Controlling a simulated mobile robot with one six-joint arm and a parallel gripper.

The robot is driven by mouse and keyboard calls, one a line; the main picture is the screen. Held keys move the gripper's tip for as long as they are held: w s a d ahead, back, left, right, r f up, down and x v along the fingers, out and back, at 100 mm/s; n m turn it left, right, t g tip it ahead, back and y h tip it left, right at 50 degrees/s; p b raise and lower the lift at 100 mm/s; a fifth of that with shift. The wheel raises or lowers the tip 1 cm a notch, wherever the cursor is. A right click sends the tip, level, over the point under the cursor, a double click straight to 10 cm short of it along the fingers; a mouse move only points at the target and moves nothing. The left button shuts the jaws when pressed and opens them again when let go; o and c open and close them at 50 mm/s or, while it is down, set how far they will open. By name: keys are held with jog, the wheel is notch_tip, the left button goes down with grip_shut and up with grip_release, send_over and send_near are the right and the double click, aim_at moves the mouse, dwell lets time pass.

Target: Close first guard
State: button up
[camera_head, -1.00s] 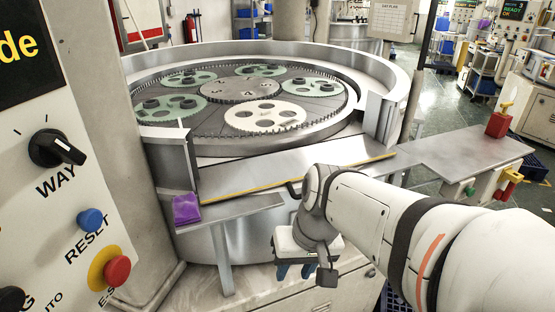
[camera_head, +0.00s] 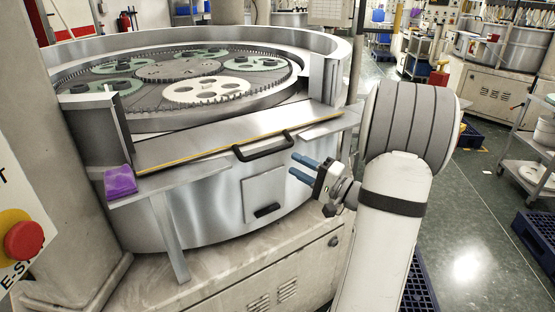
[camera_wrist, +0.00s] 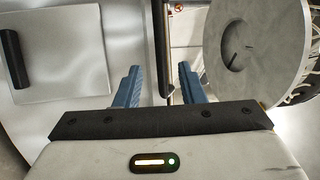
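The guard (camera_head: 225,139) is a metal flap with a yellow strip along its front edge. It lies lowered, nearly flat, at the front of the round lapping machine (camera_head: 190,215), leaving the gap above it open. A black bar handle (camera_head: 264,146) is fixed at its front edge. My gripper (camera_head: 301,168) is open and empty, its two blue fingers pointing left toward the handle, just right of and slightly below it. In the wrist view, a black bar (camera_wrist: 162,45), apparently this handle, lies beyond and between the open fingers (camera_wrist: 162,88). I see no contact.
A small hatch (camera_head: 264,190) with a black handle is below the guard; it also shows in the wrist view (camera_wrist: 60,50). A purple cloth (camera_head: 119,181) lies on the left side shelf. A red E-stop (camera_head: 24,240) is at far left. Floor at right is partly clear, with blue pallets (camera_head: 540,235).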

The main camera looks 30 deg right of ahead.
jog(key=p+x, duration=0.1)
jog(key=x, duration=0.6)
jog(key=shift+a, duration=0.2)
jog(key=shift+w, duration=0.1)
jog(key=shift+c, duration=0.3)
grip_shut()
jog(key=shift+d, duration=0.1)
